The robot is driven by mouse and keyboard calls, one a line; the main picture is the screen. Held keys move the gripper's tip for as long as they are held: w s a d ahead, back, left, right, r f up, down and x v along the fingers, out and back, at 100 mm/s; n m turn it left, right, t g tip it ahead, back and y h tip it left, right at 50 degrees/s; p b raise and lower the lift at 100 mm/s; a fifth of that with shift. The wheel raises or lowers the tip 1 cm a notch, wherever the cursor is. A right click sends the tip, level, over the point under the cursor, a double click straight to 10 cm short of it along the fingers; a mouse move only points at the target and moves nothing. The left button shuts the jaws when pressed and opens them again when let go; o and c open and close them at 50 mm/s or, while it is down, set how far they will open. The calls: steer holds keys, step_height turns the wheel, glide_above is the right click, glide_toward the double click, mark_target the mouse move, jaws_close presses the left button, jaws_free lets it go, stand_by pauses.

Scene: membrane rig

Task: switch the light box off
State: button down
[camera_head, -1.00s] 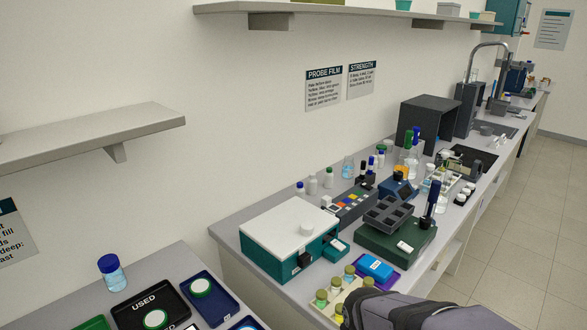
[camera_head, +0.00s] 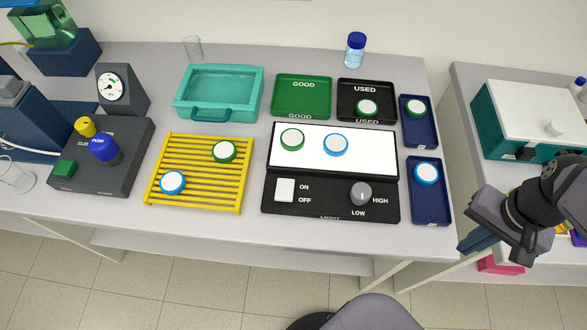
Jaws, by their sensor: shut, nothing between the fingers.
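The light box (camera_head: 331,206) is a black unit on the middle bench, with a bright white panel (camera_head: 362,150) at its back. A white rocker switch (camera_head: 285,190) sits at its front left, with ON printed above OFF beside it. I cannot tell which way the rocker is tipped. A grey knob (camera_head: 361,193) marked LOW and HIGH is at the front right. A green-rimmed disc (camera_head: 292,139) and a blue-rimmed disc (camera_head: 336,145) lie on the panel. My gripper (camera_head: 470,245) is shut and empty, right of the light box, near the bench's right edge and apart from the switch.
A yellow rack (camera_head: 199,183) holding two discs and a control box (camera_head: 103,167) with buttons are to the left. Green (camera_head: 302,92), black (camera_head: 352,88) and blue trays (camera_head: 430,208) stand behind and right. A gap separates the right bench (camera_head: 470,120).

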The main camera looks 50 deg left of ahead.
steer(key=s+a+r+n+g+p, duration=0.15)
steer(key=a+r, duration=0.25)
steer(key=a, duration=0.6)
steer(key=a+r+n+t, duration=0.1)
steer(key=a+r+n, duration=0.15)
steer(key=a, duration=0.75)
step_height(320, 180, up, 6)
steer(key=n+h+p, duration=0.1)
steer(key=n+h, duration=0.1)
steer(key=n, duration=0.1)
glide_above(287, 194)
steer(key=w+a, duration=0.2)
steer(key=a, duration=0.1)
steer(key=shift+g, duration=0.35)
steer(key=shift+p+x, duration=1.25)
steer(key=shift+x, duration=5.6)
steer(key=shift+w, duration=0.15)
